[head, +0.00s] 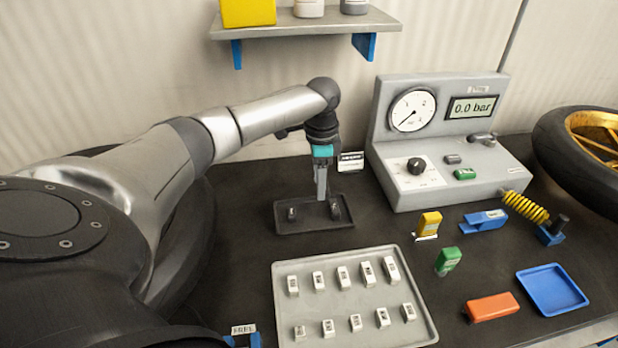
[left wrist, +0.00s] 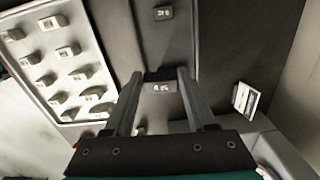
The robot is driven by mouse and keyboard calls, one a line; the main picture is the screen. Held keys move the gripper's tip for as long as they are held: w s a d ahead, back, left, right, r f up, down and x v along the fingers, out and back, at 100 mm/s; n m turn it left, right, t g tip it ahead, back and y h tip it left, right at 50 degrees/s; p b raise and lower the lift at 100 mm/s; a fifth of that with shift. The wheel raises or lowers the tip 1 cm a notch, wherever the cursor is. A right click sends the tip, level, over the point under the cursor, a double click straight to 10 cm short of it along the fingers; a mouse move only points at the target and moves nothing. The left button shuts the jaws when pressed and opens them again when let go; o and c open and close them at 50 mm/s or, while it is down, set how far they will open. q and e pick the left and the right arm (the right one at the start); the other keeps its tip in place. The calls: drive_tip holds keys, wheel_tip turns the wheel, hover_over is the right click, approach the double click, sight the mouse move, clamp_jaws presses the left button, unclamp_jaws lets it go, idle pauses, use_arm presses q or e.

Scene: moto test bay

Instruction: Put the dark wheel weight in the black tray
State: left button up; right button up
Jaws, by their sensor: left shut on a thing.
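The black tray (head: 313,224) lies on the dark bench beneath my left gripper (head: 322,198), which points straight down. The gripper is shut on the dark wheel weight (left wrist: 160,87), held between the fingertips in the left wrist view. In the head view this weight (head: 335,210) shows beside the fingertips, over the right part of the tray. I cannot tell whether it touches the tray floor. Another dark weight (head: 291,213) lies in the left part of the tray; it also shows in the left wrist view (left wrist: 163,13). My right gripper is not in view.
A grey tray (head: 281,318) with several pale weights lies in front of the black tray. A small sign (head: 350,161) and the gauge unit (head: 440,195) stand behind and to the right. Further right are a blue tray (head: 552,290), coloured tools and a wheel (head: 575,165).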

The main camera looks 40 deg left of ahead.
use_arm(q)
drive_tip(key=shift+m, duration=0.4)
drive_tip(key=a+f+b, duration=0.1)
drive_tip(key=b, duration=0.1)
drive_tip(key=a+f+b, duration=0.1)
drive_tip(key=f, duration=0.1)
drive_tip(key=f+b, duration=0.2)
drive_tip(key=shift+s+a+f+b, duration=0.25)
drive_tip(key=shift+a+b, duration=0.1)
drive_tip(key=shift+a, duration=0.05)
drive_tip(key=shift+f, duration=1.6)
drive_tip(key=o, duration=1.4)
drive_tip(key=shift+r, duration=0.1)
